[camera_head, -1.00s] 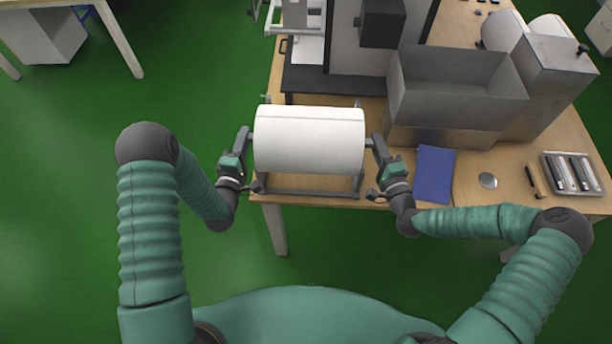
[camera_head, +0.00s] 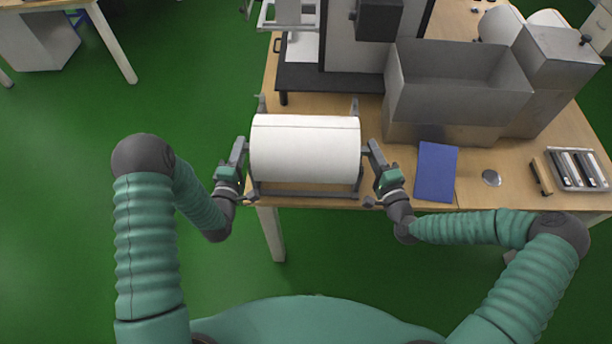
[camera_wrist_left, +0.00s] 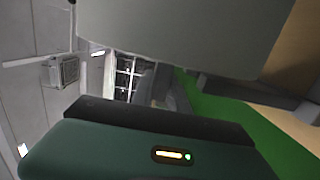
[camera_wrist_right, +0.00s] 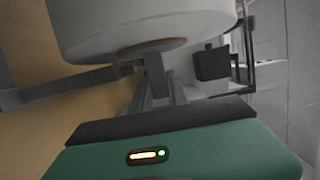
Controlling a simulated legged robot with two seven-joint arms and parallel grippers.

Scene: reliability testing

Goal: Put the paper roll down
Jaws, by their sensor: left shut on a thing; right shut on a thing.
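The white paper roll (camera_head: 305,148) lies sideways between my two grippers in the head view, at a metal stand (camera_head: 305,190) on the table's front edge. My left gripper (camera_head: 241,150) is shut at the roll's left end. My right gripper (camera_head: 371,152) is shut at its right end. The roll also fills the top of the left wrist view (camera_wrist_left: 185,30) and of the right wrist view (camera_wrist_right: 140,25). The fingertips are partly hidden by the roll ends. I cannot tell whether the roll rests on the stand or hangs just above it.
A grey open metal box (camera_head: 455,95) stands behind and right of the roll. A dark-based machine stands behind.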

